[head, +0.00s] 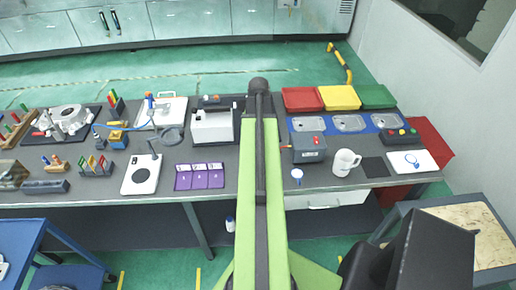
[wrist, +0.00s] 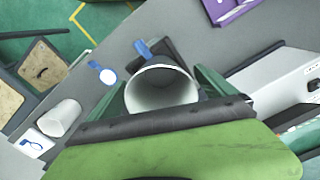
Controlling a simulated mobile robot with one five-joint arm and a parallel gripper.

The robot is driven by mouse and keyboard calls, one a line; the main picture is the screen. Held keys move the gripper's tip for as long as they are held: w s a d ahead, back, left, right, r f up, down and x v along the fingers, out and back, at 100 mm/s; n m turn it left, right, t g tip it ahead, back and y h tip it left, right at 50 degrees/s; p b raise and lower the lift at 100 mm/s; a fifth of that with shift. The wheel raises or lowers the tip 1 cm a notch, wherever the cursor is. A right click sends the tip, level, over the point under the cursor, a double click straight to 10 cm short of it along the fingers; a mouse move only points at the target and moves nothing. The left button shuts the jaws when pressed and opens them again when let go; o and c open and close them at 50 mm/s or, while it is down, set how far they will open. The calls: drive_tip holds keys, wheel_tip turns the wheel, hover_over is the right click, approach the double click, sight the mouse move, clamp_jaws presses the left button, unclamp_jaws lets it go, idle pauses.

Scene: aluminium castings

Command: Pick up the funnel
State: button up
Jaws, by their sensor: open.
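A wide, round-mouthed white piece, which looks like the funnel (wrist: 160,92), fills the middle of the wrist view. Its hollow grey inside faces the camera, and its lower end is hidden. My gripper (wrist: 166,88) is open, with one dark green finger on each side of it. I cannot tell whether either finger touches it. In the head view my green arm runs up the middle and covers this spot, so neither the funnel nor the fingers can be made out there.
A grey-and-red device (head: 307,148) is close by. A white machine (head: 212,126) and purple cards (head: 199,176) lie left. Red, yellow and green trays (head: 339,97) line the back.

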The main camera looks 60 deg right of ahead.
drive_tip(key=shift+r, duration=0.1)
drive_tip(key=c, duration=1.5)
